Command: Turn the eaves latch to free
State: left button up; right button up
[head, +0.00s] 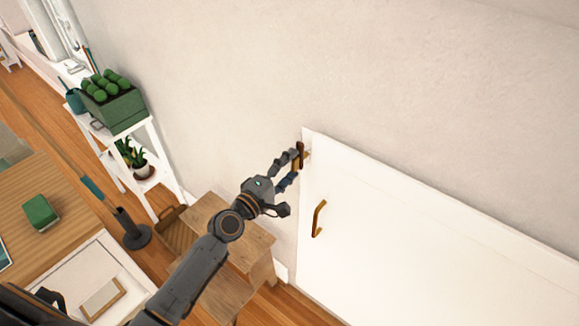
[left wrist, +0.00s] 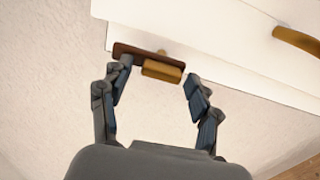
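The eaves latch (head: 301,154) is a dark brown bar with a brass piece, at the upper left corner of a low white door (head: 420,235). In the left wrist view, the brown bar (left wrist: 137,54) lies behind the brass block (left wrist: 162,71). My left gripper (head: 288,170) reaches up to the latch. Its fingers (left wrist: 158,76) are spread, with the brass block between the fingertips and a gap on the right side. The left fingertip overlaps the brown bar; I cannot tell whether it touches. My right gripper is not in view.
A brass pull handle (head: 318,218) is on the door below the latch. Wooden steps (head: 215,215) stand under my left arm. A white shelf (head: 150,180) holds a green planter box (head: 113,108). The wall above the door is bare.

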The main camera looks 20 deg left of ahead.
pick_arm(q)
jog(key=v, duration=1.2)
dwell(0.5)
jog(key=s+a+f+m+g+y, duration=0.2)
jog(key=s+f+m, duration=0.1)
jog(key=f, duration=0.9)
jog(key=s+a+f+m+g+y, duration=0.1)
jog(key=s+a+f+m+g, duration=0.15)
jog(key=f, duration=0.85)
jog(key=s+a+f+m+g+y, duration=0.2)
jog(key=s+f+m+g, duration=0.15)
jog(key=f, duration=0.85)
jog(key=s+d+f+m+g, duration=0.1)
jog(key=s+f+m+g, duration=0.1)
jog(key=s+f, duration=0.4)
jog(key=s+d+f+m+g, duration=0.2)
jog(key=s+f, duration=0.4)
jog(key=s, duration=0.8)
jog(key=s+d+f+m+g+y, duration=0.1)
jog(key=s+f+m+g, duration=0.2)
jog(key=s+f, duration=0.3)
jog(key=s+g, duration=0.1)
jog(key=s, duration=0.3)
jog(key=shift+s+d+f+m+b, duration=0.15)
jog(key=shift+d+f+m+b, duration=0.15)
jog(key=shift+d+f+m, duration=0.1)
